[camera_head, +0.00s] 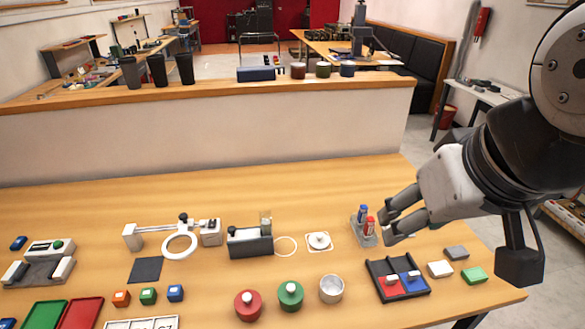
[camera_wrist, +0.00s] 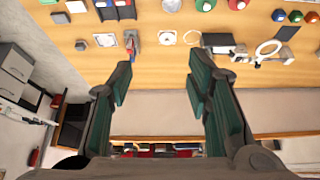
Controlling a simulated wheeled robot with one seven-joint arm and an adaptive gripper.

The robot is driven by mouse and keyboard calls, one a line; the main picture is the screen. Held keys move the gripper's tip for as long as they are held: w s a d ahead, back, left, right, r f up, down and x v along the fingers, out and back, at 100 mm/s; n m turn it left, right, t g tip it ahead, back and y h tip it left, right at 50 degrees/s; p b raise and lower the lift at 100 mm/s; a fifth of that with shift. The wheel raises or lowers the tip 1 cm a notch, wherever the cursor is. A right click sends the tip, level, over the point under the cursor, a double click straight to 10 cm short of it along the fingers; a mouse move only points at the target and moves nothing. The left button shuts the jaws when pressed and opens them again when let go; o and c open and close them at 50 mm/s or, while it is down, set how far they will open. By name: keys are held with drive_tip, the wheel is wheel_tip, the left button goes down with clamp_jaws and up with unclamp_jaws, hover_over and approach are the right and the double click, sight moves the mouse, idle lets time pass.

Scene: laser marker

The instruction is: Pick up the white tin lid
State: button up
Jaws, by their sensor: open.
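The white tin lid (camera_head: 319,240) has a small knob and lies on a square white pad on the table, right of a thin pale ring. It also shows in the wrist view (camera_wrist: 168,37), above the gap between my fingers. The white tin (camera_head: 331,289) stands open, nearer the front edge. My gripper (camera_head: 390,216) is open and empty above the table, to the right of the lid. Its fingers (camera_wrist: 160,82) are spread wide in the wrist view, and the lid is apart from them.
A small holder with blue and red items (camera_head: 364,231) stands between the lid and my gripper. Red (camera_head: 248,305) and green (camera_head: 290,296) lidded tins stand in front. A black tray (camera_head: 412,291) is at right. A grey-black device (camera_head: 250,242) is left of the lid.

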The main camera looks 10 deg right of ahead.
drive_tip(key=o, duration=0.8)
drive_tip(key=shift+w, duration=0.25)
drive_tip(key=shift+c, duration=0.2)
drive_tip(key=n+g+b, duration=0.6)
drive_tip(key=n+b, duration=0.1)
drive_tip(key=n, duration=1.1)
hover_over(321, 234)
drive_tip(key=s, duration=0.1)
wheel_tip(321, 234, down, 24)
wheel_tip(321, 234, down, 9)
drive_tip(key=shift+w+f+p, duration=0.15)
drive_tip(key=shift+w+f, duration=0.1)
drive_tip(key=shift+f, duration=1.05)
drive_tip(key=shift+w+f+p, duration=0.15)
drive_tip(key=shift+w+f, duration=0.05)
drive_tip(key=shift+f, duration=1.05)
